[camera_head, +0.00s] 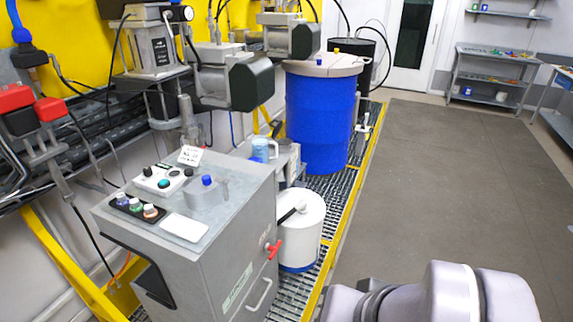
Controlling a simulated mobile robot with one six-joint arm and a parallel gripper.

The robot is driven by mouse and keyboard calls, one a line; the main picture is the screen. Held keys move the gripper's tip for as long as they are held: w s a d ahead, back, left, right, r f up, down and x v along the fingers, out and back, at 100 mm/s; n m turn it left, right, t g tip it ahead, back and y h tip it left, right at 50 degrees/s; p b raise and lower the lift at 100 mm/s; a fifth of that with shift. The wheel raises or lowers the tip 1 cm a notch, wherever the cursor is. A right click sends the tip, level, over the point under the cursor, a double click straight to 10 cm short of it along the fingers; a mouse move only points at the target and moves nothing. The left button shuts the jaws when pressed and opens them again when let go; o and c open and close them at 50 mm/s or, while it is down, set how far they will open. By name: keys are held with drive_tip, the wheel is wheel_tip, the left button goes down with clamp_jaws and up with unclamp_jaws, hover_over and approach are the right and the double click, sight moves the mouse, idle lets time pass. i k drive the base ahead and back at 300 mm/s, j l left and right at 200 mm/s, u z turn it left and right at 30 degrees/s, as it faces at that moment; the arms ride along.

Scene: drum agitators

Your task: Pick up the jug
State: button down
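A small light-blue jug (262,150) with a handle on its right side stands upright behind the grey control cabinet. It sits on or beside a low grey unit (287,160) in front of the blue drum. Its lower part is partly hidden by the cabinet. My gripper is not in view. Only pale rounded links of my arm show at the bottom right, well apart from the jug.
The grey cabinet (235,240) carries a control box, small bottles and a blue-capped container (207,192). A white bucket (300,235) stands right of it. The blue drum (320,120) and motor units (240,80) are near the jug. The grey floor (450,190) at right is clear.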

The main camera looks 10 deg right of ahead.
sight(265, 151)
drive_tip(key=i+l+u, duration=0.5)
drive_tip(key=i+l, duration=0.25)
drive_tip(key=i+l+u, duration=0.25)
drive_tip(key=l, duration=0.3)
drive_tip(key=i+l+u, duration=0.25)
drive_tip(key=l, duration=0.3)
drive_tip(key=i+l+u, duration=0.25)
drive_tip(key=l, duration=0.35)
drive_tip(key=i+l+u, duration=0.25)
drive_tip(key=l, duration=0.35)
drive_tip(key=l+u, duration=0.25)
drive_tip(key=l, duration=0.4)
drive_tip(key=i+l+u, duration=0.1)
drive_tip(key=l+u, duration=0.15)
drive_tip(key=l, duration=0.45)
